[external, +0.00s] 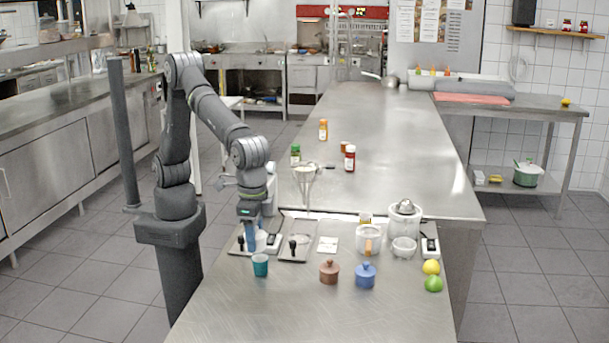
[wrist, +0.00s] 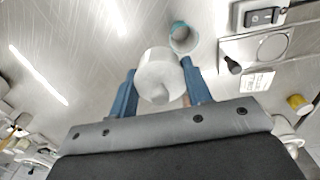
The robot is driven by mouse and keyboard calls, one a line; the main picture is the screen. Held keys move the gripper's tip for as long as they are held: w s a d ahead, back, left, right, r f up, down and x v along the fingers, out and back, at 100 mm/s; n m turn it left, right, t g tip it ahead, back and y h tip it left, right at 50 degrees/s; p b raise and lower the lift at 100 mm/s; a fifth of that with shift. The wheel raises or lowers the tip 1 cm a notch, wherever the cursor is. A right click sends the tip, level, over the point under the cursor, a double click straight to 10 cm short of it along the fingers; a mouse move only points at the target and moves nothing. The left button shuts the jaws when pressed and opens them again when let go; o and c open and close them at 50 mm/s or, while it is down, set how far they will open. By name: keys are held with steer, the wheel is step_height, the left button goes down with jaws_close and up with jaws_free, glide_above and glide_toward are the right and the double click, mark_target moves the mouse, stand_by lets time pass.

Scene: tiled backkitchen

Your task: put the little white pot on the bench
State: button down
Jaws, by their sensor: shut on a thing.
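The little white pot (wrist: 158,72) is between the two blue fingers of my gripper (wrist: 157,92) in the wrist view, with its knob facing the camera. My gripper is shut on it. In the external view my gripper (external: 251,236) points down over the near left part of the steel bench (external: 230,310), and the white pot (external: 261,241) shows partly behind a finger. I cannot tell whether the pot touches the surface below it.
A teal cup (external: 260,265) stands close in front of my gripper. The bench's front is clear.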

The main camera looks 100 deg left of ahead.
glide_above(294, 276)
step_height(294, 276, down, 6)
steer(key=shift+r, duration=0.1)
steer(key=shift+f, duration=1.9)
steer(key=shift+f, duration=0.15)
steer(key=c, duration=0.7)
jaws_free()
step_height(294, 276, up, 12)
steer(key=shift+r, duration=0.2)
steer(key=shift+f, duration=0.15)
